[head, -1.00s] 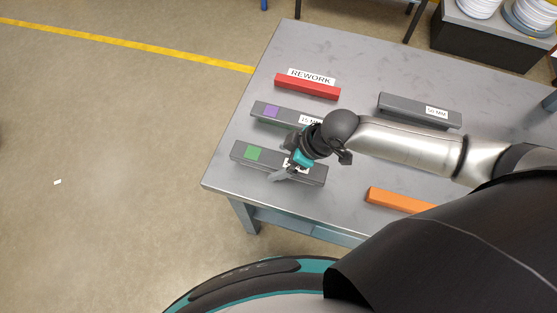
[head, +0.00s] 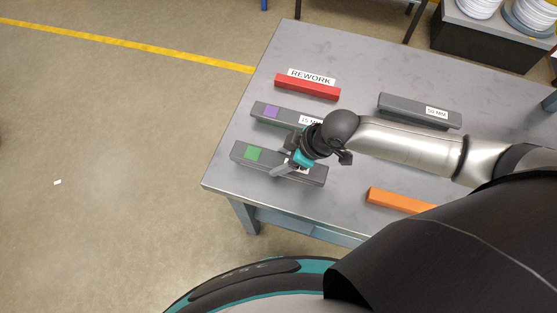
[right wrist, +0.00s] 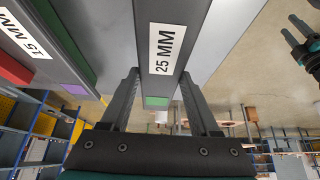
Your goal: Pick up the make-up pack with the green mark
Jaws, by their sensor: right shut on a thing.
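The grey make-up pack with the green mark (head: 235,151) lies across the near left part of the table, its mark towards the left end. In the right wrist view this pack (right wrist: 196,20) runs between my fingers, its white "25 MM" label and green mark showing. My right gripper (head: 283,168) is shut on it near its middle, one finger on each long side. The hand hides part of the pack in the head view; I cannot see any gap below it. A dark and teal gripper, apparently my left, shows at the edge of the right wrist view (right wrist: 298,38).
Close behind is a grey "15 MM" pack (head: 288,117) with a purple mark. A red bar by the "REWORK" sign (head: 307,88), a grey "50 MM" pack (head: 405,106) and an orange bar (head: 399,200) lie on the table (head: 345,60).

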